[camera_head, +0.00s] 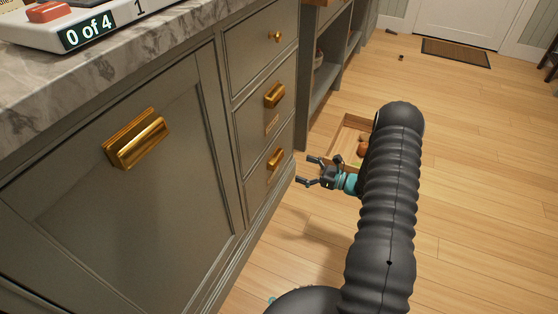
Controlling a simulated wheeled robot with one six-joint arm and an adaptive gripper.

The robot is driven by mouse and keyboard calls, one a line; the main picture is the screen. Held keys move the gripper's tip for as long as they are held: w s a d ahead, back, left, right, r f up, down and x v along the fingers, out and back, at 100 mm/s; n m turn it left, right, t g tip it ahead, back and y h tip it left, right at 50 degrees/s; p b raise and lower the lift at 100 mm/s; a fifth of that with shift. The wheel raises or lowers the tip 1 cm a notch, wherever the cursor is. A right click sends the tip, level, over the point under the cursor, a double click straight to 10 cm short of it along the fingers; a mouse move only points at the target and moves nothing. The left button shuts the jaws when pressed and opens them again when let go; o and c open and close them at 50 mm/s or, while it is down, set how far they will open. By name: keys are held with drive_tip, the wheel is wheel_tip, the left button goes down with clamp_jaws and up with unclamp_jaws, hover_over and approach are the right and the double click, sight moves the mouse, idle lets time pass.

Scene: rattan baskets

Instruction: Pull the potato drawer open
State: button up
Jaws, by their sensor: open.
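The grey-green cabinet has a stack of three drawers: a top drawer (258,47) with a small brass knob, a middle drawer (255,118) and a bottom drawer (256,184), both with brass cup handles. All three look shut. Small labels sit under the two cup handles, too small to read, so I cannot tell which is the potato drawer. My gripper (303,170) is open and empty, its fingers pointing left toward the bottom drawer's handle (276,158). It appears apart from the handle, to its right.
A shallow wooden box (346,127) holding orange-brown and yellowish items lies low behind my gripper, partly hidden by my arm. A wide cabinet door (150,200) with a brass handle is at left. A marble counter (130,60) bears a scoreboard.

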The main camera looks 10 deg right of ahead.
sight(279, 160)
drive_tip(key=x, duration=1)
drive_tip(key=shift+s, duration=0.1)
